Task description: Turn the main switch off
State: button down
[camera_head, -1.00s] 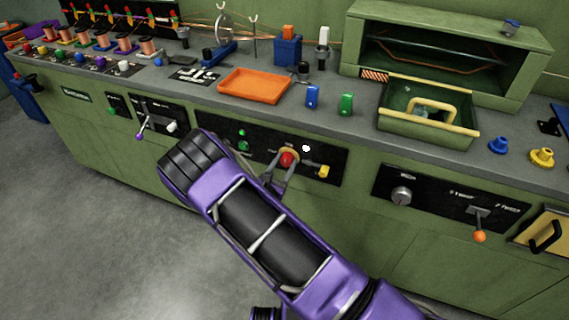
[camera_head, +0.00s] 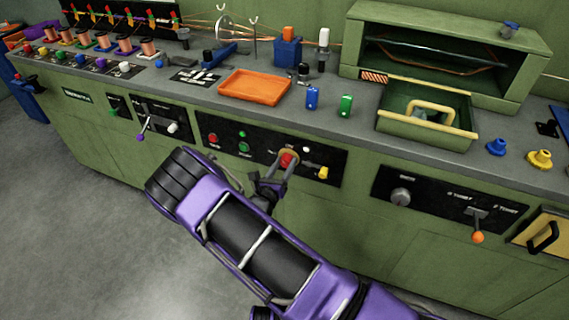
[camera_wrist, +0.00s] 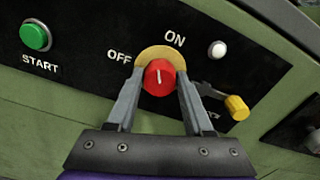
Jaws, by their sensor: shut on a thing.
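The main switch is a red round knob (camera_wrist: 159,78) on a yellow disc, with OFF lettered at its left and ON above it. The knob also shows on the black front panel in the head view (camera_head: 287,160). Its white pointer line stands nearly upright in the wrist view, tilted slightly. My gripper (camera_wrist: 160,88) reaches it from the front, with one grey finger on each side of the knob. The fingers are shut on the knob. The far side of the knob is hidden.
A green START button (camera_wrist: 36,36) is left of the knob, and a white lamp (camera_wrist: 217,49) and yellow-tipped lever (camera_wrist: 236,106) are right of it. An orange tray (camera_head: 254,87) and a green drawer (camera_head: 425,125) sit on the bench above. The floor at left is clear.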

jog(key=n+p, duration=0.1)
jog(key=n, duration=0.5)
jog(key=shift+n, duration=0.3)
jog(key=n+p, duration=0.1)
jog(key=n, duration=0.4)
jog(key=shift+f+n, duration=0.1)
jog(key=shift+n, duration=0.3)
jog(key=shift+c, duration=1.5)
grip_release()
jog(key=shift+s+a, duration=0.1)
jog(key=p+v, duration=0.1)
jog(key=v, duration=1.6)
jog(key=shift+s, duration=0.15)
jog(key=shift+r, duration=0.2)
